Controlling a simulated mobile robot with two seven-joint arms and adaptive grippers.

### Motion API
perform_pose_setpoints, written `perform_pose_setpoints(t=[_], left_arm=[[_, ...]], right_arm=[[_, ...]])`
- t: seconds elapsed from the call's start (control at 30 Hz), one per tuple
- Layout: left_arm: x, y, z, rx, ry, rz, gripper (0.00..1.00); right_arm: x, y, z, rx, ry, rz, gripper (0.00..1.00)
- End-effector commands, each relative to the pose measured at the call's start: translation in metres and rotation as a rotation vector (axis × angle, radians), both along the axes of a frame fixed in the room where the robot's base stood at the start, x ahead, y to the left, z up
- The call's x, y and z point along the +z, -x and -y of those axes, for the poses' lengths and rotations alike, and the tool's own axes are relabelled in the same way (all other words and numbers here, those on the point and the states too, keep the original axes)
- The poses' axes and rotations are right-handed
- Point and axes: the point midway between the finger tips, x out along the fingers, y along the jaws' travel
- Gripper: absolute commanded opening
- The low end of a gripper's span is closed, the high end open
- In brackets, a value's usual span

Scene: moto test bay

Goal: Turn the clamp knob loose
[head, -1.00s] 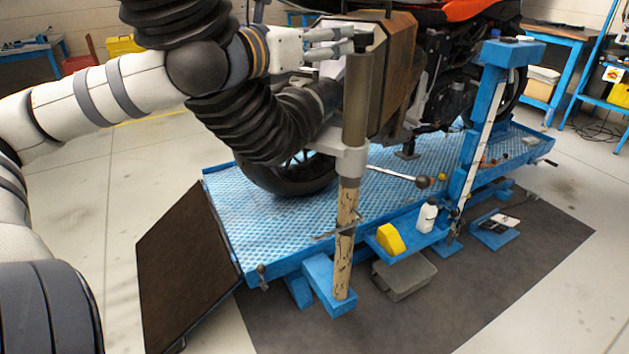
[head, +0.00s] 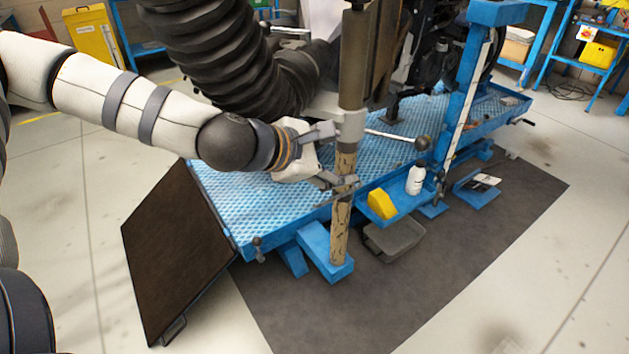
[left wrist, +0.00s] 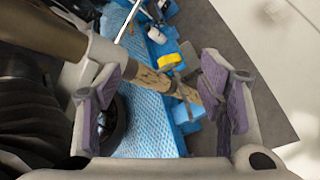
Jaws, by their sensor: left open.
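The upright post (head: 342,215) has a worn tan lower part and carries a grey clamp collar (head: 348,128). A steel lever with a dark ball knob (head: 422,144) sticks out right from near the collar. A thin crossbar lies across the post below the collar; it shows in the left wrist view (left wrist: 182,92). I cannot tell which of these is the clamp knob. My left gripper (head: 340,158) is open, one finger near the collar and one near the crossbar. In the left wrist view the post passes between the spread fingers (left wrist: 163,100). Contact is unclear. My right gripper is not in view.
The blue lift platform (head: 225,200) lies behind the post. A black ribbed hose (head: 225,55) hangs close above my left arm. A yellow block (head: 381,203) and a white bottle (head: 415,180) stand on a small blue tray.

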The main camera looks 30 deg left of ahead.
Motion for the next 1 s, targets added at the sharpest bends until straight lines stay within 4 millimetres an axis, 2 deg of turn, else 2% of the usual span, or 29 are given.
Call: perform_pose_setpoints(t=[0.1, 0.23, 0.77, 0.83, 0.87, 0.9, 0.97, 1.0], left_arm=[[-0.022, 0.010, 0.009, -0.056, -0.063, -0.035, 0.63], [-0.036, 0.017, 0.014, -0.095, -0.106, -0.056, 0.63], [-0.040, 0.019, 0.016, -0.108, -0.120, -0.061, 0.63], [-0.024, 0.005, 0.013, -0.061, -0.065, -0.032, 0.63], [-0.007, -0.008, 0.009, -0.014, -0.008, -0.003, 0.63], [0.024, -0.027, 0.002, 0.062, 0.100, 0.048, 0.63], [0.079, -0.053, -0.012, 0.176, 0.295, 0.134, 0.63], [0.116, -0.064, -0.022, 0.235, 0.424, 0.187, 0.63]], right_arm=[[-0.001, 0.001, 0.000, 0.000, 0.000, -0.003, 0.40], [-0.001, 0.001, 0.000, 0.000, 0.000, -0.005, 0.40], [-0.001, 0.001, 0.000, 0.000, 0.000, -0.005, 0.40], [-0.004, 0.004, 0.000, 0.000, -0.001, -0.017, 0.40], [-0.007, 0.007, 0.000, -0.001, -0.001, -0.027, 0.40], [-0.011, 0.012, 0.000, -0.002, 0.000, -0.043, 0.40], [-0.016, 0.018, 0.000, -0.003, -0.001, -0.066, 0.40], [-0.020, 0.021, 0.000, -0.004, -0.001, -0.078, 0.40]])
